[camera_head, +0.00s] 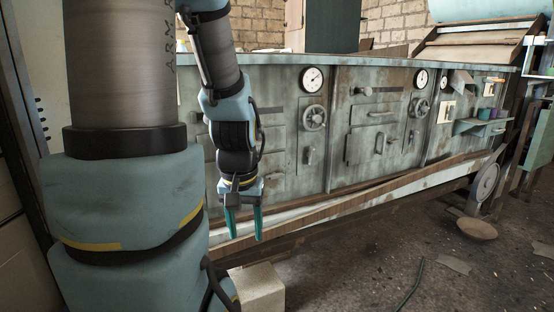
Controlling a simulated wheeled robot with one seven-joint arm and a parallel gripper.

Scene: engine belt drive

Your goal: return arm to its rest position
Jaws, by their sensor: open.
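My gripper (244,224) hangs down at the left of the middle, with two teal fingers pointing at the floor. The fingers are apart and nothing shows between them. It is in front of the lower part of a worn green-grey machine cabinet (345,160). My arm's large links fill the left side of the view and hide part of the cabinet. I cannot tell whether the gripper touches the beam behind it.
A long brown beam (380,197) runs along the cabinet's base. A pale block (260,289) stands on the floor below my gripper. A grey wheel (487,182) and a round disc (477,229) are at the right. The floor (380,265) at the front right is mostly clear.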

